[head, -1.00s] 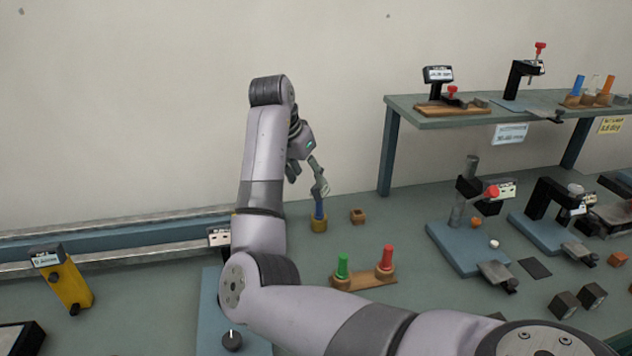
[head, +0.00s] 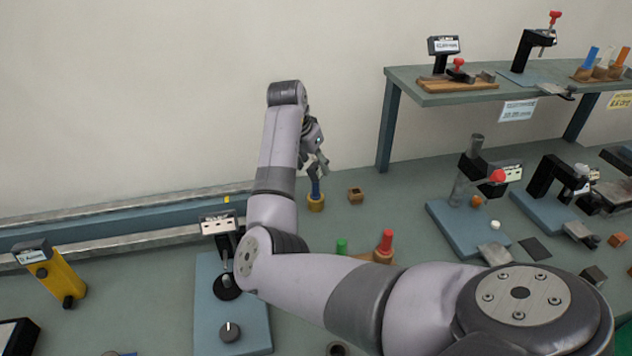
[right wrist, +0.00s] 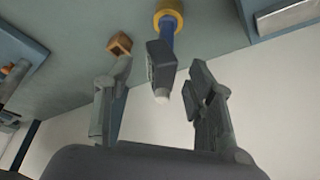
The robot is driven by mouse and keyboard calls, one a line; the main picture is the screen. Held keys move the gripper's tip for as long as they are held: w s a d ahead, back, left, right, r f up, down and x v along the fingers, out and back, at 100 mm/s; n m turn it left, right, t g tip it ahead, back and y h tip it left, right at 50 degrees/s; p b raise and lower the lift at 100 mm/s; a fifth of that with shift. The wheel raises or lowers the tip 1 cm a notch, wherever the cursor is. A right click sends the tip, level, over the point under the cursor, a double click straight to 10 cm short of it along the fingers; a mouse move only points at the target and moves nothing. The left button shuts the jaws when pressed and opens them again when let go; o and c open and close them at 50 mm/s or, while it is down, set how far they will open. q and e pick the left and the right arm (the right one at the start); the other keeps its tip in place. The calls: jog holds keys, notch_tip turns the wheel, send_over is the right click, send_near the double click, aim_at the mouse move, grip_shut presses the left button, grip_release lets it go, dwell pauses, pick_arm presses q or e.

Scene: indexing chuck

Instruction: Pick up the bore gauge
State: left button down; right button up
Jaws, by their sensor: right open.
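The bore gauge, as far as I can tell, is the upright tool with a blue shaft (head: 316,187) standing in a round tan holder (head: 316,204) on the bench. In the right wrist view the gauge (right wrist: 160,65) shows a dark box-like head with a pale face and a white end. My right gripper (head: 319,164) is at the top of the gauge. In the wrist view the right gripper (right wrist: 162,72) is open, with one finger on each side of the gauge head and visible gaps. The head is largely hidden by the gripper in the head view. My left gripper is out of view.
A small wooden block (head: 355,195) stands right of the holder. Green (head: 342,246) and red (head: 387,241) plugs are partly behind my right arm. A blue-based stand (head: 205,300) is at front left. A raised shelf (head: 440,97) and blue-based fixtures (head: 458,235) are at right.

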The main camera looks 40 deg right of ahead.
aim_at(317, 175)
jog(key=shift+d+f, duration=0.2)
jog(key=shift+f, duration=0.3)
jog(key=shift+f+p, duration=0.3)
jog(key=shift+p, duration=0.05)
jog(key=p+x, duration=0.1)
jog(key=x, duration=0.2)
jog(key=shift+d+f, duration=0.1)
jog(key=shift+f, duration=0.25)
jog(key=shift+w+d+f, duration=0.1)
jog(key=shift+d+f, duration=0.1)
jog(key=shift+f, duration=0.25)
jog(key=shift+a, duration=0.1)
jog(key=shift+c, duration=0.7)
grip_shut()
jog(key=shift+r, duration=0.1)
